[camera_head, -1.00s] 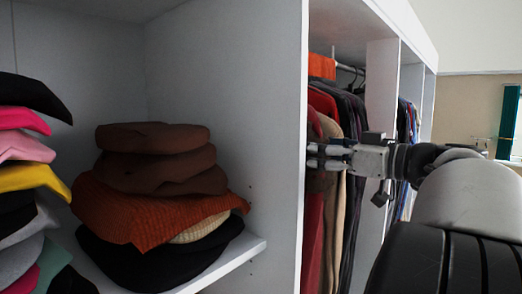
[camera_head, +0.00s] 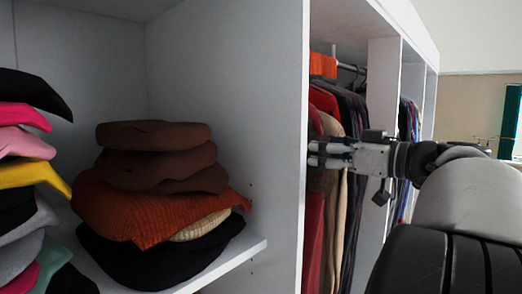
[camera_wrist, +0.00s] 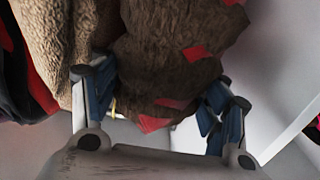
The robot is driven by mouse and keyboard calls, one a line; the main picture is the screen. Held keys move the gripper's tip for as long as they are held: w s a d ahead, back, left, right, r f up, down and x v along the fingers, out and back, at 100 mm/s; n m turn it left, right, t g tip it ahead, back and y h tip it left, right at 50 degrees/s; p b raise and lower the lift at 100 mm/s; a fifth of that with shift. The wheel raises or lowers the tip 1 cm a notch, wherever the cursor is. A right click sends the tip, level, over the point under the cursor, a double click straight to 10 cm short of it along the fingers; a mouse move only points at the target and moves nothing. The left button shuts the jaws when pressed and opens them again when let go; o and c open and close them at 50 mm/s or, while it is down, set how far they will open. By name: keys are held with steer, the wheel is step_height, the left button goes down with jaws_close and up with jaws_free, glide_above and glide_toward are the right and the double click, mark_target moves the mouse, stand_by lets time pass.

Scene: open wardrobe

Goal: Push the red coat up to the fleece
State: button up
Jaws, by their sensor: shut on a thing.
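My gripper (camera_head: 314,153) reaches from the right into the hanging section, just past the white partition. In the wrist view my gripper (camera_wrist: 158,88) has a finger on each side of a brown fuzzy garment (camera_wrist: 172,50) and is shut on it. Red patches (camera_wrist: 155,123) show through its lower part; they may belong to the red coat. The red coat (camera_head: 313,235) hangs against the partition in the head view, partly hidden by my fingers and the brown cloth. A beige garment (camera_head: 336,225), fleece-like in the wrist view (camera_wrist: 60,35), hangs beside it; which one is the fleece I cannot tell.
The white partition (camera_head: 285,110) stands close left of my fingertips. Dark clothes (camera_head: 352,190) hang behind the beige garment, with another upright panel (camera_head: 382,75) beyond. Folded knitwear (camera_head: 150,200) lies on the left shelf.

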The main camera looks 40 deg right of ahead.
steer(key=shift+a, duration=0.25)
steer(key=shift+a, duration=0.15)
steer(key=o, duration=1.8)
steer(key=shift+a, duration=0.15)
steer(key=shift+o, duration=0.9)
steer(key=shift+s, duration=0.1)
steer(key=s+d, duration=0.1)
steer(key=s, duration=1.1)
steer(key=shift+w+d, duration=0.1)
